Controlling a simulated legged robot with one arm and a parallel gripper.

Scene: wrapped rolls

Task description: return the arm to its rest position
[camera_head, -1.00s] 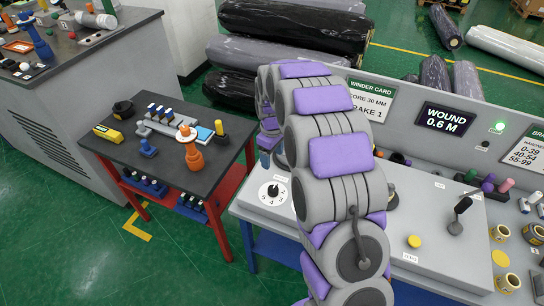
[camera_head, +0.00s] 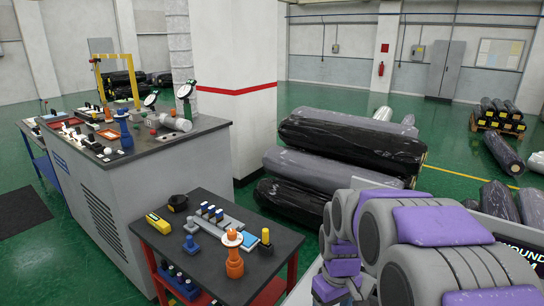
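My arm (camera_head: 400,240), grey with purple pads, fills the lower right of the head view. Its links bunch together in front of the wrapped rolls and the winder panel (camera_head: 520,250). My gripper is not in this view, so its fingers and anything in them cannot be seen.
A small dark-topped table (camera_head: 275,248) with red legs stands at the lower middle, holding an orange spindle (camera_head: 233,255) and a yellow tool (camera_head: 158,223). A grey cabinet bench (camera_head: 90,190) is at left. Wrapped rolls (camera_head: 350,145) lie behind. Green floor is open farther back.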

